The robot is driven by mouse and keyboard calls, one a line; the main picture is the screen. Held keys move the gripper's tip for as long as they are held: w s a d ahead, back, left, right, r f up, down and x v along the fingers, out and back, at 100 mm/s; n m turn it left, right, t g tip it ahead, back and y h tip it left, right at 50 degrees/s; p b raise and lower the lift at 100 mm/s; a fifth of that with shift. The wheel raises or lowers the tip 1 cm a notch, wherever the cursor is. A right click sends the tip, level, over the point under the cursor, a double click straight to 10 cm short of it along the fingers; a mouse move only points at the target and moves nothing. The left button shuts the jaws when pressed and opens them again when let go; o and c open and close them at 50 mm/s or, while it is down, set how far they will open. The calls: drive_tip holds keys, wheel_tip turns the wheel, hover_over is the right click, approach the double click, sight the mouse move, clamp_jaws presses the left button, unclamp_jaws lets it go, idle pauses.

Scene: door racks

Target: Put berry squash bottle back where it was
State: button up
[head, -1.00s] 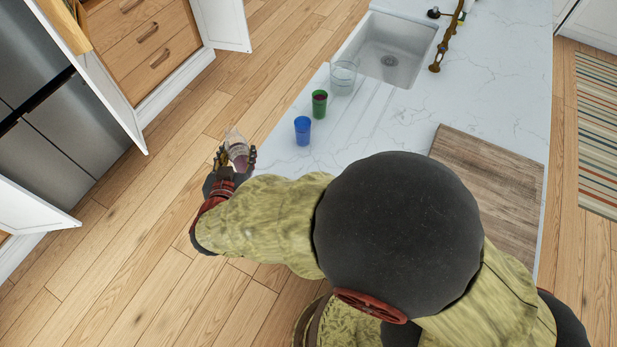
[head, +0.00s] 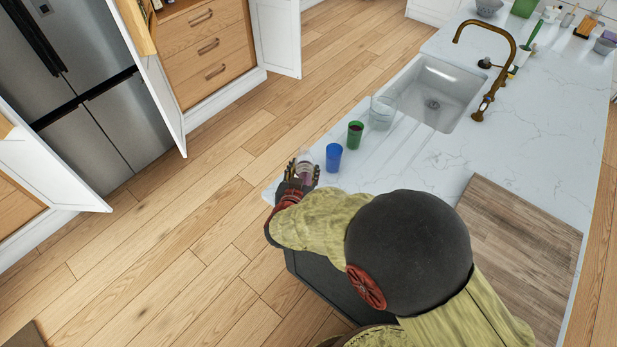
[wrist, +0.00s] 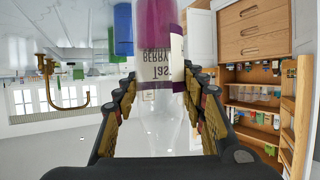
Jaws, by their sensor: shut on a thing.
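The berry squash bottle (wrist: 155,70) is a clear bottle with purple liquid and a white label, on which BERRY can be read upside down in the wrist view. My gripper (wrist: 166,100) is shut on it, with fingers on both sides. In the head view my gripper (head: 302,172) holds the bottle (head: 305,158) by the left edge of the white counter (head: 400,175), near the blue cup (head: 333,157). The cabinet shelves (wrist: 255,95) with several small items show at the right of the wrist view.
A green cup (head: 355,134) and a clear glass (head: 382,111) stand past the blue cup, beside the sink (head: 440,85). A wooden board (head: 520,250) lies on the counter. Open white cabinet doors (head: 275,35) stand near the fridge (head: 100,110). The wooden floor at left is clear.

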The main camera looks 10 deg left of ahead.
drive_tip(key=w+f, duration=0.3)
drive_tip(key=shift+d+f, duration=0.3)
drive_tip(key=shift+f, duration=0.05)
drive_tip(key=shift+w+f+b, duration=0.1)
drive_tip(key=shift+f+b, duration=0.3)
drive_tip(key=shift+f, duration=1.2)
drive_tip(key=shift+f, duration=0.1)
drive_tip(key=shift+f, duration=0.1)
drive_tip(key=o, duration=1.4)
drive_tip(key=shift+o, duration=0.2)
drive_tip(key=shift+r, duration=0.25)
drive_tip(key=p+v, duration=0.1)
drive_tip(key=v, duration=1.1)
